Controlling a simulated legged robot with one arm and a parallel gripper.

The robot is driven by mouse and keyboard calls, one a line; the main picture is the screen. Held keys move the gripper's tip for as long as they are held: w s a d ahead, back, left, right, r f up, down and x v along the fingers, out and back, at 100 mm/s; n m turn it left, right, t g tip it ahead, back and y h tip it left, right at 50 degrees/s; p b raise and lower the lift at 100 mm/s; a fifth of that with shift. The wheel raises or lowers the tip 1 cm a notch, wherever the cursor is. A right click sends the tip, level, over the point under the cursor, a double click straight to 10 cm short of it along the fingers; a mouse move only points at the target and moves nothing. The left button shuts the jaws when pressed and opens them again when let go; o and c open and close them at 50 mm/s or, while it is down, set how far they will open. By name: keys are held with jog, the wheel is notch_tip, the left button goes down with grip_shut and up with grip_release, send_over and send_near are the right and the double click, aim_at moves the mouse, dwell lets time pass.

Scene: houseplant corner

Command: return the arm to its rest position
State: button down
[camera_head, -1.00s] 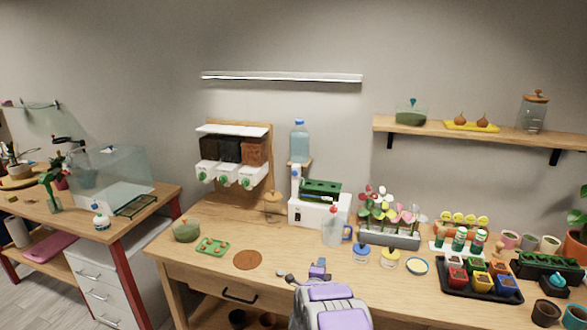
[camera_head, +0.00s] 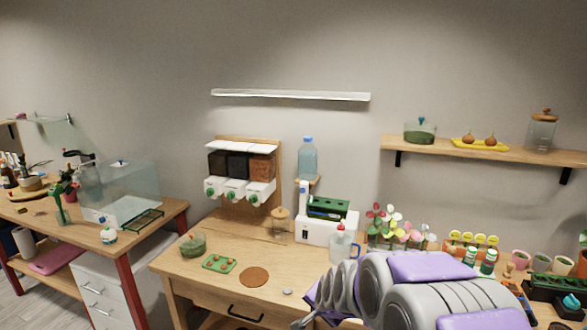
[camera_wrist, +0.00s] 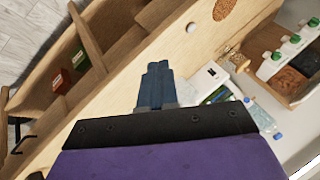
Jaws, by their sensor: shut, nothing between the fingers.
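My arm, grey and purple, reaches in from the lower right of the head view and covers part of the workbench. My gripper (camera_wrist: 155,75) shows in the wrist view with its two dark blue fingers pressed together and nothing between them. It hangs above the wooden workbench (camera_head: 187,268), apart from the things on it. In the head view the fingertips are not clearly seen; they are low in the picture, near the bench's front edge.
On the bench are a green tray (camera_head: 219,264), a round brown mat (camera_head: 254,277), a jug (camera_head: 342,246), a white machine (camera_head: 325,230) and potted flowers (camera_head: 390,226). A dispenser rack (camera_head: 240,170) stands behind. A glass tank (camera_head: 120,188) is on the left table. Right-hand bench items are partly hidden by my arm.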

jog(key=s+d+r+n+g, duration=0.1)
jog(key=s+d+n+g, duration=0.1)
jog(key=s, duration=1.1)
jog(key=s+d+r+n+g+h, duration=0.1)
jog(key=s+d+r+n+g, duration=0.1)
jog(key=s, duration=1.2)
jog(key=s+d+r+n+g, duration=0.1)
jog(key=s+d+n+g, duration=0.3)
jog(key=s, duration=1)
jog(key=shift+r+g+h, duration=0.35)
jog(key=shift+g+h, duration=0.05)
jog(key=c, duration=1.8)
grip_release()
